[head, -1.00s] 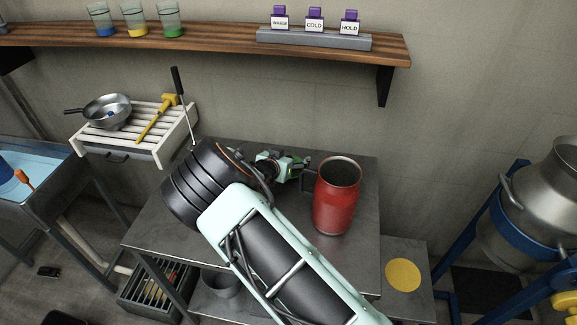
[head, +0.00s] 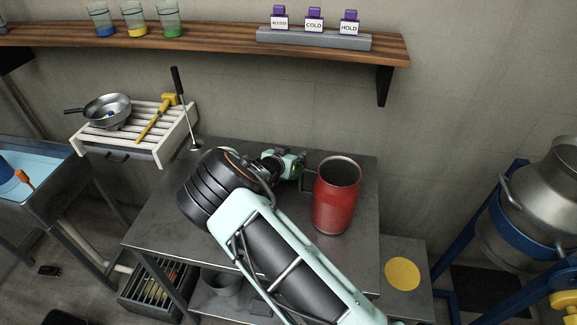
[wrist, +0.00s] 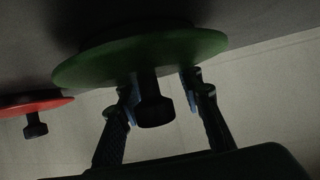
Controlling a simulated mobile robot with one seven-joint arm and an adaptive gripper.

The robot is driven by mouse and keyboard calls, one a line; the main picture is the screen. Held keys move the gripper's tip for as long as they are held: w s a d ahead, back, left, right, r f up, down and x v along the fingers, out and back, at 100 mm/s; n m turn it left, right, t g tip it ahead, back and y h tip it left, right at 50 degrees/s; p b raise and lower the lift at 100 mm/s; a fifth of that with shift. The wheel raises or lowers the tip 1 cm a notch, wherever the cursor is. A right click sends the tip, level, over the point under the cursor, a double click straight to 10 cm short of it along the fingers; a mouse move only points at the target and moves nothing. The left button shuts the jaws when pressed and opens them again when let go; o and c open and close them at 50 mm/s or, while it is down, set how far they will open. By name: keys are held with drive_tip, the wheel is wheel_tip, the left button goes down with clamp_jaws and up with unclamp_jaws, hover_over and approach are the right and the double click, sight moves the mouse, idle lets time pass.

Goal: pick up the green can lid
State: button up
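The green can lid (wrist: 140,55) is a dark green disc with a black knob (wrist: 154,110); it fills the upper middle of the wrist view. My gripper (wrist: 161,88) is open, with one finger showing on each side of the knob. The left finger looks close to the knob, with a wider gap on the right; I cannot tell whether either touches. In the head view my gripper (head: 296,163) is over the back of the metal table, left of the red can, and I cannot make out the green lid there.
A red lid (wrist: 30,106) with its own knob is close by, left in the wrist view. A red can (head: 336,198) with a handle stands on the metal table (head: 165,225), right of my gripper. A wooden shelf (head: 215,37) runs along the wall above.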

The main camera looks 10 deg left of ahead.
clamp_jaws()
idle(0.3)
